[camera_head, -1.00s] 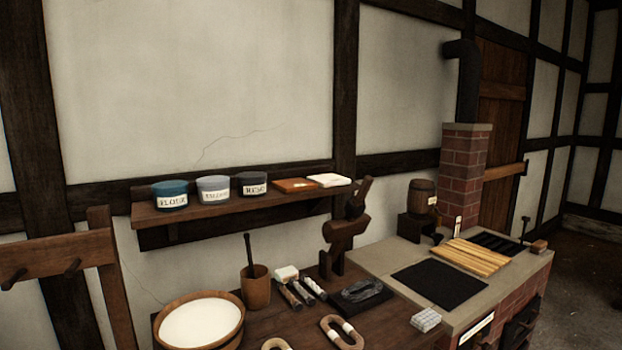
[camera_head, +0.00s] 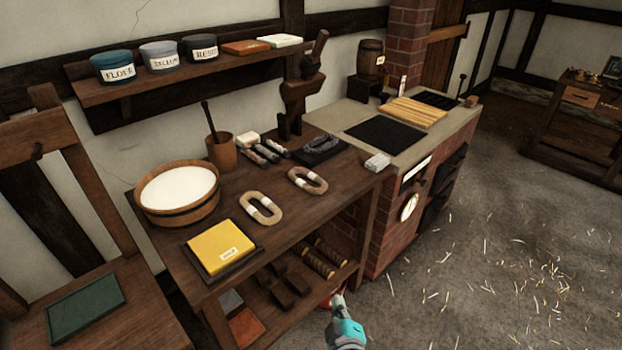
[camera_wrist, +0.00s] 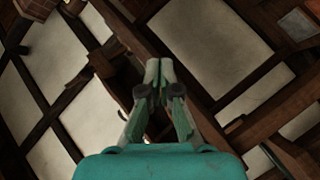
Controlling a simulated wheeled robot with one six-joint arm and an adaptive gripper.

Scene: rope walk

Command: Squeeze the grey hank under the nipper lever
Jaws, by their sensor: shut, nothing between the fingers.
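The grey hank (camera_head: 318,144) lies on a dark flat base (camera_head: 322,155) at the back right of the workbench. The wooden nipper lever and its post (camera_head: 300,90) stand just behind it, the lever raised. The hank looks apart from the lever. My gripper (camera_head: 338,300) is low in front of the bench, well away from the hank. In the wrist view my gripper (camera_wrist: 159,72) has its fingers together and empty, with walls and timbers beyond. The hank does not show in the wrist view.
The bench (camera_head: 225,230) holds a white-filled tub (camera_head: 178,188), a yellow block (camera_head: 220,247), two tan rope loops (camera_head: 262,208) and a mortar (camera_head: 220,150). A shelf (camera_head: 180,80) with jars hangs above. A brick stove (camera_head: 400,170) adjoins on the right. The floor at right is open.

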